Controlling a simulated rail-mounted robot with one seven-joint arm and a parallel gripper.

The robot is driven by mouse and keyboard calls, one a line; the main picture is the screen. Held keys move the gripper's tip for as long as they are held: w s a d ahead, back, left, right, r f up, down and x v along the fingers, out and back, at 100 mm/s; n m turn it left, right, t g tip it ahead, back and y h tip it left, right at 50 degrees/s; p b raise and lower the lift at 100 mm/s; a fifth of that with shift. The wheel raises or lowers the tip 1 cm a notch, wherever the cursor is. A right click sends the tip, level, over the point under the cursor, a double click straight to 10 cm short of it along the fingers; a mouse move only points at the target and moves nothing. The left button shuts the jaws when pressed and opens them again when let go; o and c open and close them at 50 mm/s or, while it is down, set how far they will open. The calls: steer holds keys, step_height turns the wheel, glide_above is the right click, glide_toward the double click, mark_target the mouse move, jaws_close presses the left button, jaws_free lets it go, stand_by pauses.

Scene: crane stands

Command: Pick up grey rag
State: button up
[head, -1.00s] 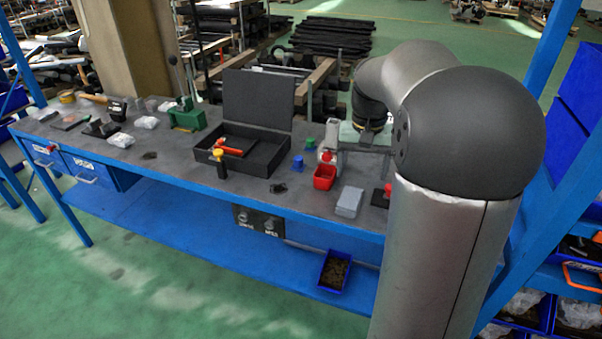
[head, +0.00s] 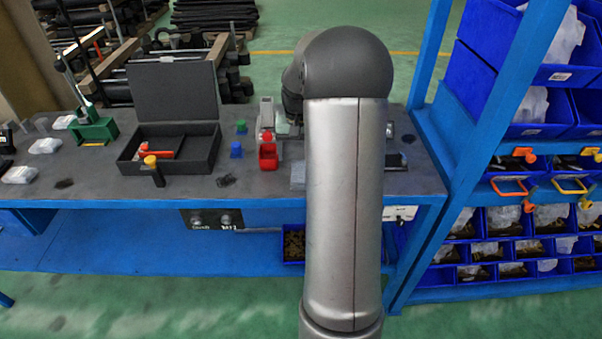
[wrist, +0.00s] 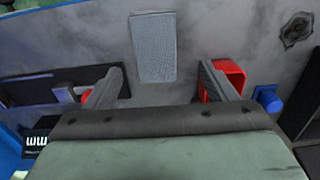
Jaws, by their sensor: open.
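The grey rag (wrist: 153,47) lies flat on the bench as a light grey folded rectangle, at the upper middle of the wrist view. In the head view only a strip of the rag (head: 298,175) shows beside my arm. My gripper (wrist: 160,84) is open and empty, its two fingers apart at left and right. The rag lies ahead of the gap between them, roughly centred, and nothing touches it visibly. In the head view my arm hides most of the gripper.
An open black case (head: 200,152) sits further left. Blue shelving with bins (head: 545,200) stands right of the bench. The bench front (head: 110,200) has some clear room.

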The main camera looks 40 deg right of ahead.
mark_target(298, 179)
steer(key=shift+s+d+f+p, duration=0.1)
steer(key=shift+f+p, duration=0.1)
steer(key=shift+f, duration=0.85)
steer(key=shift+s+a+f+p, duration=0.15)
steer(key=shift+f+p, duration=0.1)
steer(key=shift+f, duration=0.75)
steer(key=shift+s+d+f+p, duration=0.1)
steer(key=shift+d+f+p, duration=0.1)
steer(key=shift+f, duration=0.85)
steer(key=shift+c, duration=0.4)
steer(key=c, duration=1)
